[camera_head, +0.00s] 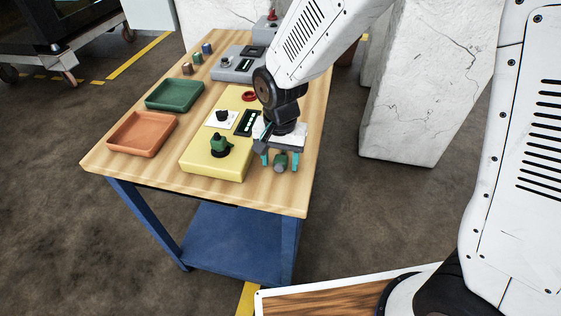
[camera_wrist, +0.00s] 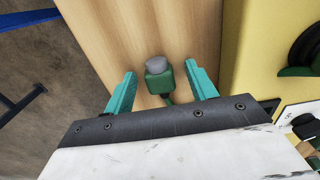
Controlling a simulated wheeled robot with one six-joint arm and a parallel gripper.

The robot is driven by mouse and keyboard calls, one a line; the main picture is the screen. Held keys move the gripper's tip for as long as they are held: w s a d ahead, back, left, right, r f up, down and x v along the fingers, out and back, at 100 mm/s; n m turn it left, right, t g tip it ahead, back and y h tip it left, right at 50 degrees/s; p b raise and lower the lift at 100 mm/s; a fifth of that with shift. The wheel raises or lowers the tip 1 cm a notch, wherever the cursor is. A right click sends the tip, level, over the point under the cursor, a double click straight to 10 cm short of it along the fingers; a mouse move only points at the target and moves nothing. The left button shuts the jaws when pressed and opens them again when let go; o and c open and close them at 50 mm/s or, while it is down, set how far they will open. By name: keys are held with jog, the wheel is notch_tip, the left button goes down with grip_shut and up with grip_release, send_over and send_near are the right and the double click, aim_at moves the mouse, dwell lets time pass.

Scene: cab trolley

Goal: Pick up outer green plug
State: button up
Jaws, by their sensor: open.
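A green plug with a grey end (camera_head: 281,160) is at the right side of the wooden table, beside the yellow box. My gripper (camera_head: 280,163) is open above the table there, with its teal fingers on either side of this plug. In the wrist view the plug (camera_wrist: 158,84) sits between the open fingers (camera_wrist: 160,75), with a gap on each side. A second, dark green plug (camera_head: 219,144) stands upright on the yellow box (camera_head: 211,165). My wrist hides part of the box's right side.
A green tray (camera_head: 174,95) and an orange tray (camera_head: 142,134) are on the left of the table (camera_head: 255,196). A grey control box (camera_head: 238,65) and several small coloured pegs (camera_head: 197,58) are at the back. A cracked white pillar (camera_head: 420,90) stands right of the table.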

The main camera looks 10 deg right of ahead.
jog(key=shift+c, duration=0.3)
jog(key=c, duration=1.1)
jog(key=shift+r, duration=0.1)
